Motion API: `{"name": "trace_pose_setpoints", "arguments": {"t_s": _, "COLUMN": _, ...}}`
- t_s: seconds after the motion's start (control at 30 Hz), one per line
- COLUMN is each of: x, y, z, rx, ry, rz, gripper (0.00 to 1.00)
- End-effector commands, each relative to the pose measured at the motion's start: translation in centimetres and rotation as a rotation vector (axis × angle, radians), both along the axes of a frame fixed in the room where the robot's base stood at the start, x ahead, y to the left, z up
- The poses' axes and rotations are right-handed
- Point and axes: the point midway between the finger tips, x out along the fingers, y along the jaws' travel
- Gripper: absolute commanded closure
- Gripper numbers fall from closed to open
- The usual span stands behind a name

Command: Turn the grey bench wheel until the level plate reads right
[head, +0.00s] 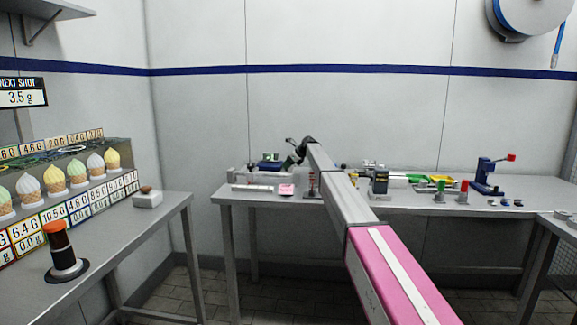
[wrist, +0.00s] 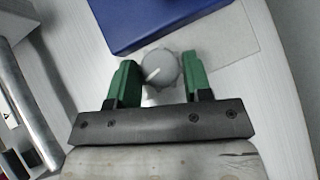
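The grey bench wheel (wrist: 163,70) is a small scalloped knob with a white pointer line aimed to the lower left. It shows in the wrist view between the two green fingers of my gripper (wrist: 161,77). The fingers stand close on either side of the wheel; I cannot tell whether they press on it. In the head view my gripper (head: 292,160) is small and dark, low over the left part of the back bench (head: 228,196). The wheel is not distinguishable there. I cannot make out a level plate or its reading in either view.
A blue block (wrist: 160,18) on a pale grey plate (wrist: 238,42) lies just beyond the wheel. A pink item (head: 287,189) is near my gripper. Several tools and a blue press (head: 485,178) stand farther right. The left bench holds an ice-cream cone display (head: 65,182).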

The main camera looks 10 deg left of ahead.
Motion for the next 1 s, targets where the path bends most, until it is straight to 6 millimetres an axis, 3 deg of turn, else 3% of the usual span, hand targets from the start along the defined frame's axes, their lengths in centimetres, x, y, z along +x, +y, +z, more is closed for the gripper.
{"name": "trace_pose_setpoints", "arguments": {"t_s": 0.47, "x": 0.3, "y": -0.1, "z": 0.0, "rx": 0.000, "ry": 0.001, "rz": 0.106, "gripper": 0.78}}
{"name": "trace_pose_setpoints", "arguments": {"t_s": 1.0, "x": 1.0, "y": 0.0, "z": 0.1, "rx": 0.001, "ry": 0.001, "rz": 0.578, "gripper": 0.78}}
